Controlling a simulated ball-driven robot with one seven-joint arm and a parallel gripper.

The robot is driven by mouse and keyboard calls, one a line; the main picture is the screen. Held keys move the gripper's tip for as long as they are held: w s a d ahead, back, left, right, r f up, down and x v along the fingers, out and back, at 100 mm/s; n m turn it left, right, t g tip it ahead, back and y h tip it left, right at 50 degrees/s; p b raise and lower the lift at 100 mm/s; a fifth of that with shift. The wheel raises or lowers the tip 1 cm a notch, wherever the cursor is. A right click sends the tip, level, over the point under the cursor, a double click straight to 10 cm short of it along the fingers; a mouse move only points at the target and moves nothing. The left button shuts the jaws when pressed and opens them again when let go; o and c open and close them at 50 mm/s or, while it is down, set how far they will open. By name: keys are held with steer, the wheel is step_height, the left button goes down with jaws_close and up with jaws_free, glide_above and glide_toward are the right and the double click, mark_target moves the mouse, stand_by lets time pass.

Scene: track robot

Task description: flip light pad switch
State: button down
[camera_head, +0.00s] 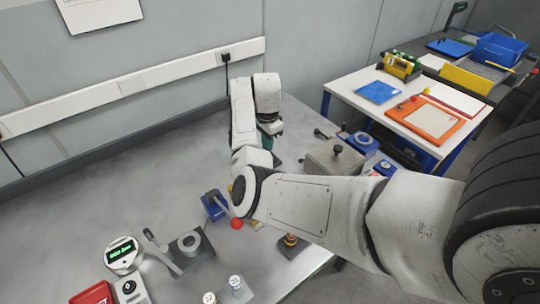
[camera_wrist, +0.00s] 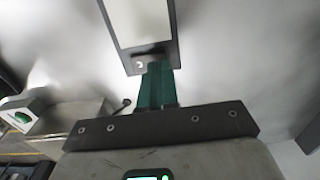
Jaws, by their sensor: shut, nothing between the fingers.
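The light pad (camera_wrist: 141,20), a pale panel in a dark frame, shows at the top centre of the wrist view. A small white mark, possibly the switch (camera_wrist: 139,65), sits on its near frame edge, just left of the fingertips. My gripper (camera_wrist: 157,68) has green fingers, shut with nothing between them; their tips overlap the near frame edge in the picture. I cannot tell whether they touch it. In the head view, my gripper (camera_head: 268,140) is mostly hidden by my arm, and I cannot make out the light pad there.
A grey box with a black knob (camera_head: 335,155) stands right of my gripper. A blue device (camera_head: 215,205) and a round green display (camera_head: 123,253) are nearer. A white side table (camera_head: 405,105) holds trays at the right. The bench's left middle is clear.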

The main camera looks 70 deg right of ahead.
steer(key=shift+f+b, duration=0.35)
steer(key=shift+f, duration=0.45)
steer(key=shift+r, duration=0.15)
step_height(320, 180, up, 7)
steer(key=p, duration=0.6)
steer(key=shift+p, duration=0.3)
stand_by(0.7)
